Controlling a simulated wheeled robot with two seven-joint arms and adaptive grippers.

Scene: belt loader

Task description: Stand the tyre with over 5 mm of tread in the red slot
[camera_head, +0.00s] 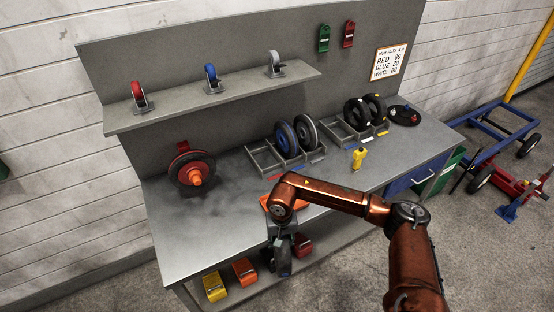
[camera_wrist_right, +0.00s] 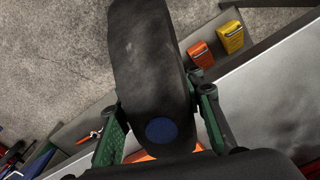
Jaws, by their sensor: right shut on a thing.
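My right gripper (camera_head: 283,248) hangs at the bench's front edge, below the orange pad. In the right wrist view its green-padded fingers (camera_wrist_right: 160,125) are shut on a dark tyre (camera_wrist_right: 148,55) with a round blue spot; its tread depth cannot be read. The left rack (camera_head: 262,158) has an empty left compartment with a reddish label at its front. A blue-hubbed wheel (camera_head: 286,140) and a grey-rimmed wheel (camera_head: 306,133) stand in its other compartments. Two black tyres (camera_head: 356,112) (camera_head: 375,106) stand in the right rack (camera_head: 335,131). My left gripper is out of view.
A red-hubbed wheel (camera_head: 195,170) stands at the bench's left. A yellow tool (camera_head: 359,157) stands before the right rack. A dark round dish (camera_head: 404,115) lies at the right end. The shelf (camera_head: 235,88) holds three castors. Yellow and orange bins (camera_head: 214,287) (camera_head: 244,271) sit below.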

